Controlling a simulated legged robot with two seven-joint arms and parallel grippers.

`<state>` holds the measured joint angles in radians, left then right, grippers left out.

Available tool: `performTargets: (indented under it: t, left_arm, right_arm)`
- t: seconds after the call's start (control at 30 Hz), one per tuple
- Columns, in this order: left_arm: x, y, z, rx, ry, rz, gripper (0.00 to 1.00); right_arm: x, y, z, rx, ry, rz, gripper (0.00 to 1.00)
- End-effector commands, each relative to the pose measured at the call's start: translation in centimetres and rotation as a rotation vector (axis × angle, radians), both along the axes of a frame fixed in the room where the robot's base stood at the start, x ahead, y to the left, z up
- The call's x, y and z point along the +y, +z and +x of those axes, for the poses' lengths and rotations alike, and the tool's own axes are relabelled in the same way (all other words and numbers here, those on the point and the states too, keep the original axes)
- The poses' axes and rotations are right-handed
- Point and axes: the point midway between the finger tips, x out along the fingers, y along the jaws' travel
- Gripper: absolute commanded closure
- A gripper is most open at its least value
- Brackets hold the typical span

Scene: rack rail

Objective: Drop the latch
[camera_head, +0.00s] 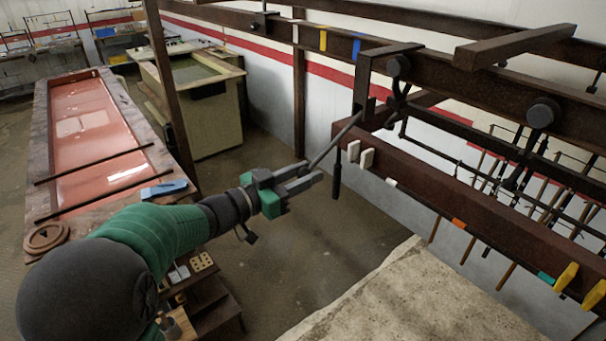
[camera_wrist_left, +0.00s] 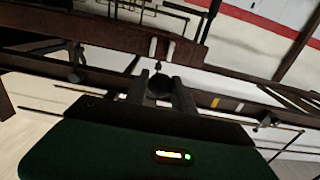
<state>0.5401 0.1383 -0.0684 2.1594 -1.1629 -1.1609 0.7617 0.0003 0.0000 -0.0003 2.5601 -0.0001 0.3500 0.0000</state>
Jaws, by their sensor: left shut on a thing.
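My left gripper (camera_head: 305,180) reaches in from the left, in front of the rack, with its fingers shut at the lower end of a slanted grey latch bar (camera_head: 337,138). The bar rises to the right toward the dark bracket (camera_head: 362,88) at the end of the rusty rail. In the left wrist view a round dark end (camera_wrist_left: 160,86) sits between the two finger tips; I take it for the bar's end. A dark upright grip (camera_head: 337,180) hangs just right of the fingers; whether it touches them I cannot tell. My right gripper is not in view.
The lower rusty beam (camera_head: 455,212) carries white tabs (camera_head: 366,158) and yellow tabs (camera_head: 566,277). Dark rollers and rods fill the rack on the right. A pale slab (camera_head: 410,300) lies below. A red-filled trough (camera_head: 95,130) stands left. Open floor lies under the gripper.

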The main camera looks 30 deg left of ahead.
Motion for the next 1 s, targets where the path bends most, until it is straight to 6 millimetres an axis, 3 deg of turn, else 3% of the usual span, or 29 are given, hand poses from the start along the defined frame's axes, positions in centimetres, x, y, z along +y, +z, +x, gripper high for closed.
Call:
performTargets:
  t: [0.27, 0.57, 0.77, 1.0]
  left_arm:
    - [-0.1, -0.2, 0.2, -0.003, 0.001, 0.0, 0.92]
    - [-0.9, -3.1, 2.0, -0.001, -0.002, -0.001, 0.92]
    - [-1.0, -3.6, 2.6, 0.0, 0.002, 0.001, 0.92]
    - [-1.9, -5.5, 4.4, -0.001, -0.002, 0.0, 0.92]
  right_arm:
    - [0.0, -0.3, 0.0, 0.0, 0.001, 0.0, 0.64]
    - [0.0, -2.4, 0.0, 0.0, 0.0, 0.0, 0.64]
    - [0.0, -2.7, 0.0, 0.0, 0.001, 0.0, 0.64]
    - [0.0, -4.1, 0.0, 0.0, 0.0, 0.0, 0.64]
